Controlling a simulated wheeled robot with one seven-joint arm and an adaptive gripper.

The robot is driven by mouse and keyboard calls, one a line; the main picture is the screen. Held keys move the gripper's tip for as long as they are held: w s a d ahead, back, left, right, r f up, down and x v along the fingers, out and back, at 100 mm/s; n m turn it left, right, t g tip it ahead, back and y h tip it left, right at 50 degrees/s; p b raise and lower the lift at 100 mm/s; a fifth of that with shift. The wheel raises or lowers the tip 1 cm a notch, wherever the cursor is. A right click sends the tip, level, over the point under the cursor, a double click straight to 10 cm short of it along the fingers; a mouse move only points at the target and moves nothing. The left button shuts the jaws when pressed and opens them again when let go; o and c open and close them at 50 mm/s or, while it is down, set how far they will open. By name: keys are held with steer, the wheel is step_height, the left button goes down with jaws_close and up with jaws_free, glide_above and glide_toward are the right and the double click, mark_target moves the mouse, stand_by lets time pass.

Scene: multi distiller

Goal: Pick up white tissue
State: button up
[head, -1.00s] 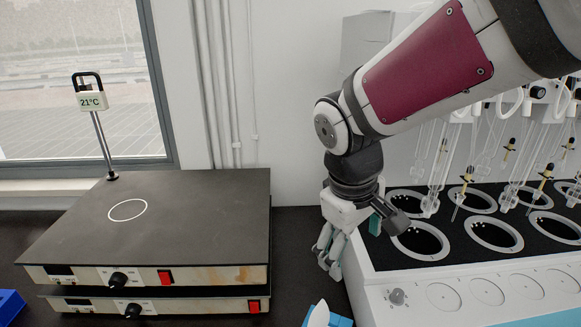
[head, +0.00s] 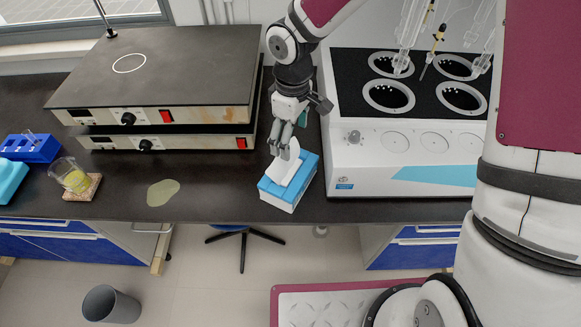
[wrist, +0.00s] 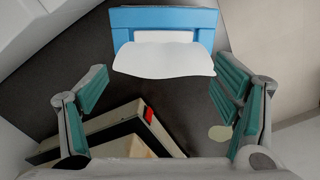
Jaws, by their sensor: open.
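The white tissue (head: 286,163) sticks up out of a blue and white tissue box (head: 304,187) on the dark bench. In the wrist view the tissue (wrist: 165,60) hangs over the near side of the blue box (wrist: 138,16), ahead of and between my fingers. My gripper (head: 283,150) is just behind and above the tissue in the head view, pointing down. In the wrist view my gripper (wrist: 158,100) is open, its green pads wide apart with nothing between them. I cannot tell whether a finger touches the tissue.
Stacked hot plates (head: 160,85) stand left of my gripper. The white distiller (head: 385,145) stands close on the right. A beaker (head: 73,176) of yellow liquid and a blue rack (head: 36,149) are far left. A puddle (head: 162,192) lies on the bench.

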mark_target(289, 165)
step_height(289, 165, down, 4)
steer(key=shift+s+a+f+p, duration=0.1)
steer(key=shift+a+f+p, duration=0.1)
steer(key=shift+f, duration=0.65)
steer(key=shift+a+f+p, duration=0.1)
steer(key=shift+f+p, duration=0.1)
steer(key=shift+f, duration=0.7)
steer(key=shift+s+a+f+p, duration=0.1)
steer(key=shift+f+p, duration=0.1)
steer(key=shift+f, duration=0.65)
steer(key=c, duration=0.9)
